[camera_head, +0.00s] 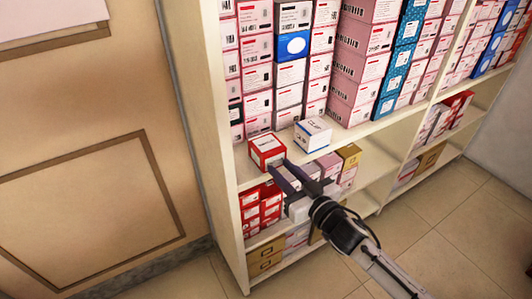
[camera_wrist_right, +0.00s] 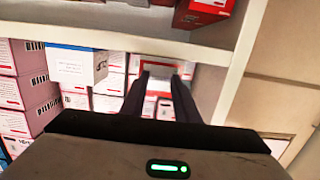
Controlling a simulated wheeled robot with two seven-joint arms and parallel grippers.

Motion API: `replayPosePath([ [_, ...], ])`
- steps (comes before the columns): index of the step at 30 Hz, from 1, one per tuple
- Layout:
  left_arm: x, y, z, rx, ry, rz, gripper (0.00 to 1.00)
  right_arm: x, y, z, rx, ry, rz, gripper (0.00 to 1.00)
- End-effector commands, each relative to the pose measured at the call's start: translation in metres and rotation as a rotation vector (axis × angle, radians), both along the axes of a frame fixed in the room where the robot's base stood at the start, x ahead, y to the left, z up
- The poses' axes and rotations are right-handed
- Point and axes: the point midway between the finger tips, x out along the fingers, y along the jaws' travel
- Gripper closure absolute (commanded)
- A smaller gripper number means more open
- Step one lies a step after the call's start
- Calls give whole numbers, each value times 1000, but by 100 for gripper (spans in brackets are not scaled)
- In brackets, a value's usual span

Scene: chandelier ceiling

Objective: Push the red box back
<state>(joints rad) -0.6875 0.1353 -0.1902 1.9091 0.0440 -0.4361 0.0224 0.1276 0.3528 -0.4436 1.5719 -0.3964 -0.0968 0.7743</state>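The red box (camera_head: 268,151) with a white label on top sits at the front left end of the middle shelf in the head view. In the right wrist view the red box (camera_wrist_right: 165,66) shows beyond my fingertips, partly hidden by them. My right gripper (camera_head: 282,166) is in front of the red box, with its two fingers pointing at it. In the right wrist view the gripper (camera_wrist_right: 160,78) has a gap between its fingers and nothing held. I cannot tell whether the fingertips touch the box. My left gripper is not in view.
A white and blue box (camera_head: 312,135) stands right of the red box near the shelf edge (camera_head: 350,138). Tall stacks of pink boxes (camera_head: 362,65) fill the shelf behind. Red boxes (camera_head: 262,207) sit on the shelf below. A side panel (camera_head: 205,120) closes the shelf's left end.

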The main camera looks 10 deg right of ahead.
Motion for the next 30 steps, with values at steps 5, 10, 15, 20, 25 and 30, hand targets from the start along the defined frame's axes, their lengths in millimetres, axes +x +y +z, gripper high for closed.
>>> replayPosePath([
  [5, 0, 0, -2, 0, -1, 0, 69, 8, 3, 0, 0, -1, 0, 72],
  [10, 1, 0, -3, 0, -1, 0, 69, 15, 6, 0, 0, -1, 1, 72],
  [15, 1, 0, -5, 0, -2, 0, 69, 22, 9, 0, 1, -1, 1, 72],
  [20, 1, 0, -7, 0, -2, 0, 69, 29, 11, 0, 0, -1, 0, 72],
  [25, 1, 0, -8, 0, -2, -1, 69, 36, 14, 0, -1, -1, 1, 72],
  [30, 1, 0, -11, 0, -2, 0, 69, 43, 17, 0, -1, -1, 1, 72],
])
